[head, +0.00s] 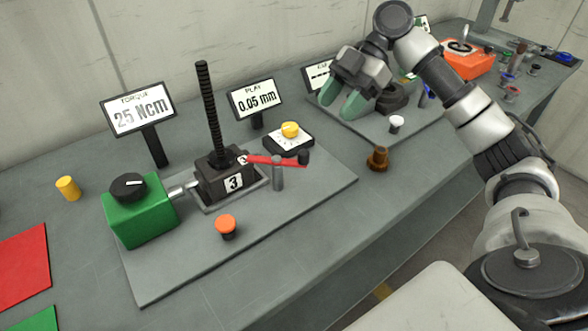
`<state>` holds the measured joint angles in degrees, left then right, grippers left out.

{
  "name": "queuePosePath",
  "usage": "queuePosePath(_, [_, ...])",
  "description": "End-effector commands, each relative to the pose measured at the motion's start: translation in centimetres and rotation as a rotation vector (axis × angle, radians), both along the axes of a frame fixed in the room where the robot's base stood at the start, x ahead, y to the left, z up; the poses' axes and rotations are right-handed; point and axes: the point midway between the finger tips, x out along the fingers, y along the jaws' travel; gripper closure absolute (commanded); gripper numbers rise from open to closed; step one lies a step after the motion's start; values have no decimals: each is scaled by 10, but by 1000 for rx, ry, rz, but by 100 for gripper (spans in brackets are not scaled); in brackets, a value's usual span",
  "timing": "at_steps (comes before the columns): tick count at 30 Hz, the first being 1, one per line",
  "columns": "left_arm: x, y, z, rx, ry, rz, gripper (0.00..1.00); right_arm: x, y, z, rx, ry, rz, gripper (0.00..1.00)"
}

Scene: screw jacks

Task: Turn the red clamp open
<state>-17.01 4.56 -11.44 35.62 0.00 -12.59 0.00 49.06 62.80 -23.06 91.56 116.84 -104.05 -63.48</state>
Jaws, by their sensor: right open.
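The red clamp (272,160) is a flat red lever at the screw jack marked 3 (228,178). Its arm points right from the jack and ends near a dark knob (304,157). My right gripper (341,99) has green fingertips and is open and empty. It is up and to the right of the clamp, apart from it, above the far part of the bench. My left gripper is not in view.
A tall threaded spindle (208,110) rises from the jack. A green box (140,215) with a black dial stands left. Displays (138,107) read 25 Ncm and 0.05 mm. An orange button (226,225), yellow button (290,130) and brown knob (378,158) stand nearby.

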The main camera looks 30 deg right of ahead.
Motion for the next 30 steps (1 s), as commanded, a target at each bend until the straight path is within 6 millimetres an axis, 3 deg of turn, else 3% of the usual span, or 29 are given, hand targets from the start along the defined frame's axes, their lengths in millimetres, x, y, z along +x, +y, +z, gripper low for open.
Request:
queuePosePath(1, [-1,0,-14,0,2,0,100,0,-1,-12,1,-3,0,50])
queuePosePath(3, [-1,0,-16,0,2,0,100,0,-1,-14,3,-4,1,50])
queuePosePath(8, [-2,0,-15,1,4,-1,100,-1,6,-20,3,-3,3,50])
queuePosePath(21, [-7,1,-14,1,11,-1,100,-6,61,-74,5,0,4,50])
queuePosePath(30, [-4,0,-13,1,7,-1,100,-7,75,-89,4,-3,1,50])
